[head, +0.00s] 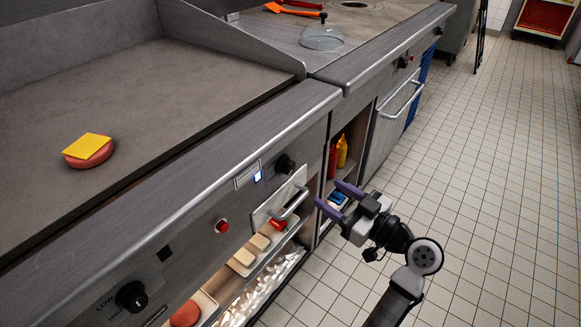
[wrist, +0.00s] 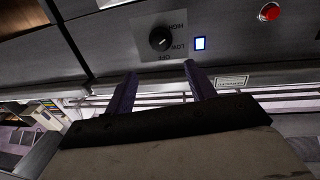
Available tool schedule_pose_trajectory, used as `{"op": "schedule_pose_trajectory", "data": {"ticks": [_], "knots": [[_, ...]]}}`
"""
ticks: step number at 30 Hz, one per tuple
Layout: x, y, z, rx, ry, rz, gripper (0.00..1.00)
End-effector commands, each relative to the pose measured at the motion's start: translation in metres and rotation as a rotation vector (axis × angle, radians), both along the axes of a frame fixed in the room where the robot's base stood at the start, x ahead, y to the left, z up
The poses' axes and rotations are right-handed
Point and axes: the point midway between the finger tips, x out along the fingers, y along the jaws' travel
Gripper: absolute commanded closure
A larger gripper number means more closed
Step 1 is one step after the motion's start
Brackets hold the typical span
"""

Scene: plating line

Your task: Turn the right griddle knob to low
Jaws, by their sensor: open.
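The right griddle knob (head: 285,164) is a round black knob on the grey front panel, right of a lit blue-white indicator (head: 257,176). In the wrist view the knob (wrist: 160,39) appears upside down, with HIGH, LOW and OFF lettering around it. A small pale mark shows on its face, but its exact setting is hard to read. My gripper (head: 328,193) has purple fingers, open and empty, in front of the panel and to the right of the knob in the head view. In the wrist view the fingertips (wrist: 160,70) are apart from the knob, which shows beyond the gap between them.
A left knob (head: 131,296) and a red button (head: 222,226) are on the same panel. A patty with cheese (head: 88,150) lies on the griddle. Tiled floor (head: 480,180) at right is clear.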

Motion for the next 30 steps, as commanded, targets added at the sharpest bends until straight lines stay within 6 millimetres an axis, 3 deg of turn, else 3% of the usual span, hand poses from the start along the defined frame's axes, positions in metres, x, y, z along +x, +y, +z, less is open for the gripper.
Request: {"op": "schedule_pose_trajectory", "data": {"ticks": [15,21,30], "knots": [[0.069,0.076,0.001,0.0,0.002,0.003,0.45],[0.081,0.088,0.001,0.0,0.0,0.001,0.45],[0.083,0.089,0.0,0.0,0.0,0.0,0.45]]}}
